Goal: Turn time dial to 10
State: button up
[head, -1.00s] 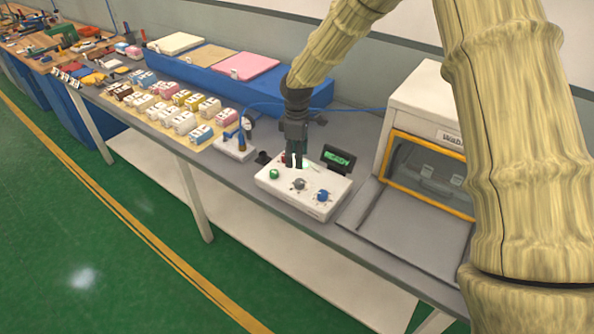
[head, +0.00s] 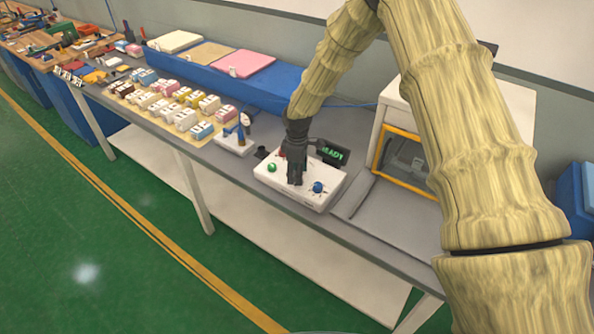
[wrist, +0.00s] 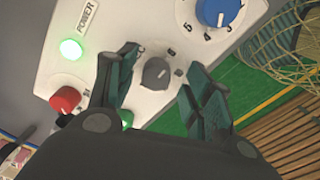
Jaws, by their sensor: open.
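A white control box (head: 329,177) stands on the grey bench. My gripper (head: 296,181) is over its top, pointing down, with the fingers apart. In the wrist view, a grey dial (wrist: 156,73) sits between my open fingers (wrist: 164,66), with gaps visible on both sides. A blue dial (wrist: 218,11) with numbers around it is at the upper right; it also shows in the head view (head: 318,187). The word "time" is not readable on either dial. My gripper hides the grey dial in the head view.
A red knob (wrist: 65,99) and a lit green POWER light (wrist: 71,49) are left of my fingers. A display (head: 332,153) reads READY. A cabinet with an orange-framed window (head: 402,160) stands to the right. Small boxes (head: 185,118) cover the bench to the left.

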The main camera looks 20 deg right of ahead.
jog(key=shift+w+a+f, duration=0.1)
jog(key=shift+w+f, duration=0.3)
jog(key=shift+f, duration=0.15)
jog(key=shift+s+r, duration=0.25)
jog(key=c, duration=0.5)
jog(key=shift+f, duration=0.1)
jog(key=c, duration=0.6)
jog(key=shift+o, duration=0.2)
jog(key=shift+f, duration=0.1)
jog(key=shift+m+b, duration=0.65)
jog(key=shift+m, duration=0.05)
jog(key=m+b, duration=0.2)
jog(key=m, duration=0.2)
jog(key=m+b, duration=0.2)
jog(key=m, duration=0.4)
jog(key=shift+m, duration=0.3)
